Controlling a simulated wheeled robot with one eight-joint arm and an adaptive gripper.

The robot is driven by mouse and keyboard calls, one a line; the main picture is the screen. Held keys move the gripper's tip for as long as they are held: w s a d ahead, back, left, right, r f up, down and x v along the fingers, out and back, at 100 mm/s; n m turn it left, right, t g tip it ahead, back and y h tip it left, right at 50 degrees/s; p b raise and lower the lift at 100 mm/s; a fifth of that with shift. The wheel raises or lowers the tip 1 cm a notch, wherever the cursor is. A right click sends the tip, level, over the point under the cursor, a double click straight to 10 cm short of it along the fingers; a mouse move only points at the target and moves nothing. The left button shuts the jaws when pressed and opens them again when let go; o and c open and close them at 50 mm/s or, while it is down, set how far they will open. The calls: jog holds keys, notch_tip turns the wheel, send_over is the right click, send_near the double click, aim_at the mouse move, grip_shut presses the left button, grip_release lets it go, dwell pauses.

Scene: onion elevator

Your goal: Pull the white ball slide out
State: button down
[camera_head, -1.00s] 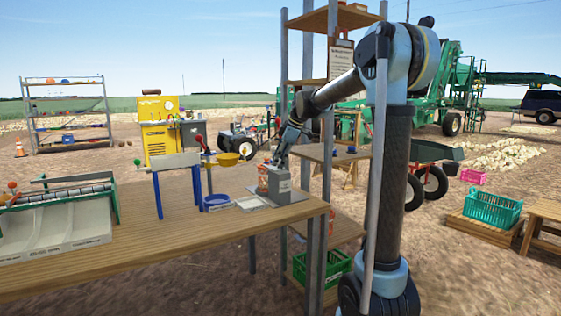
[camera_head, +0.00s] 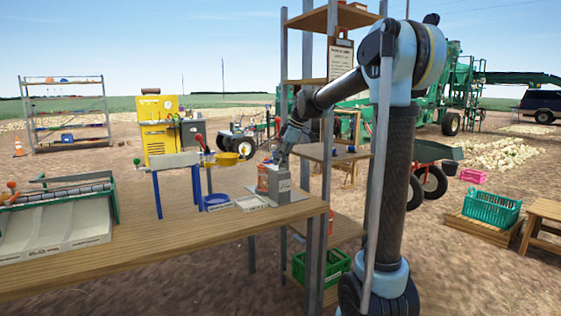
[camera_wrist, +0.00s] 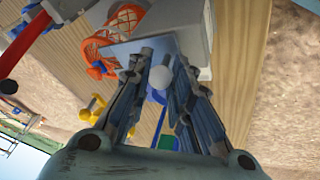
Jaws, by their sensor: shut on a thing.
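The white ball (camera_wrist: 160,77) shows in the wrist view between the fingertips of my gripper (camera_wrist: 161,84). My gripper is shut on it. A flat grey-blue plate (camera_wrist: 128,50) lies right behind the ball, against a grey box (camera_wrist: 190,22). The box (camera_head: 281,187) stands at the right end of the wooden table (camera_head: 190,240) in the head view. There my gripper (camera_head: 277,161) reaches down to the top of this box, and the ball is too small to make out. How far the slide is out cannot be told.
A tall shelf (camera_head: 308,75) rises close behind my arm.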

jog(key=shift+s+d, duration=0.6)
jog(key=shift+s, duration=0.2)
jog(key=shift+s+d, duration=0.6)
jog(key=shift+s, duration=0.15)
jog(key=c, duration=1.4)
grip_release()
jog(key=shift+o, duration=0.2)
jog(key=shift+s, duration=0.1)
jog(key=shift+r, duration=0.15)
jog(key=shift+r, duration=2.9)
